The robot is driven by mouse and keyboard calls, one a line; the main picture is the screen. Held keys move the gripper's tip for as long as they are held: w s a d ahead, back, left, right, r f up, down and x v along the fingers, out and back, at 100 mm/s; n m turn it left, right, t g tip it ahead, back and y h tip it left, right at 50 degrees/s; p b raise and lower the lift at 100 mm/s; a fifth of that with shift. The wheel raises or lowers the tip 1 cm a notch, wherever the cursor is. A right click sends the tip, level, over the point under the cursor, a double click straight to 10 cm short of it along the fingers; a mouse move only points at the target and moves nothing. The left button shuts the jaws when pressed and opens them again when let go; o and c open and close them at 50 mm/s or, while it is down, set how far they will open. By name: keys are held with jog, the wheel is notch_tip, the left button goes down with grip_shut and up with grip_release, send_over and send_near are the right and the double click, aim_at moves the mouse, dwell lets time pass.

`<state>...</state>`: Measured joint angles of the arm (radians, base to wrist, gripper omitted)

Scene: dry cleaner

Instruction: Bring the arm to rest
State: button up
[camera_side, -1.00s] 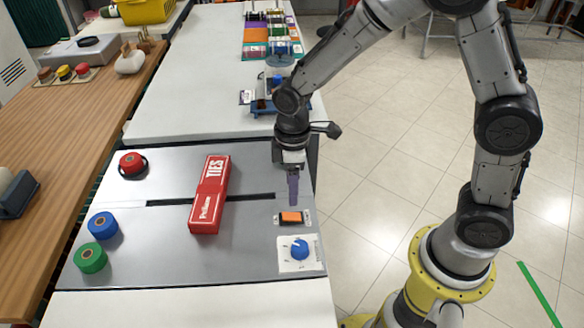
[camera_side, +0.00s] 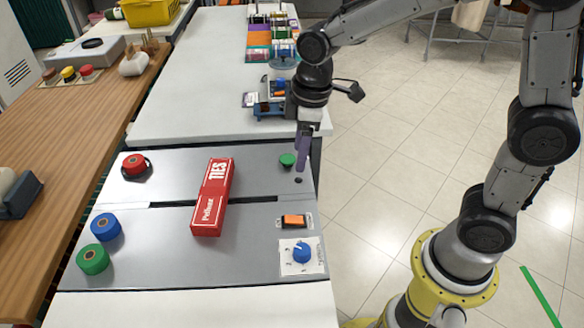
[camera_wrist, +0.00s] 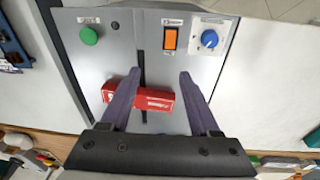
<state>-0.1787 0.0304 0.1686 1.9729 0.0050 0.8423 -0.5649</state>
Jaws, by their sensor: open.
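My gripper (camera_side: 301,158) hangs above the grey panel (camera_side: 150,265), near its back right edge, with its fingers pointing down. In the wrist view my gripper (camera_wrist: 154,82) has two purple fingers spread apart with nothing held between them. A red box (camera_side: 212,193) with white lettering lies across the dark slot in the panel. In the wrist view the red box (camera_wrist: 150,98) is beyond the fingers and partly hidden by the left one. A green button (camera_side: 287,160) is just left of my fingers and also shows in the wrist view (camera_wrist: 89,37).
An orange switch (camera_side: 293,221) and blue knob (camera_side: 301,252) are at the panel's right. Red (camera_side: 134,163), blue (camera_side: 105,225) and green (camera_side: 93,258) round pieces are at its left. A blue holder (camera_side: 270,108) stands behind my gripper. Floor at right is open.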

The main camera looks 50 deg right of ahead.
jog(key=s+d+r+m+t, duration=0.1)
jog(key=s+d+r+t, duration=0.1)
jog(key=s+d+r, duration=0.3)
jog(key=s+d+r+m+t, duration=0.1)
jog(key=s+r+m+t, duration=0.1)
jog(key=s+m, duration=0.5)
jog(key=s, duration=0.6)
jog(key=shift+s+d, duration=0.2)
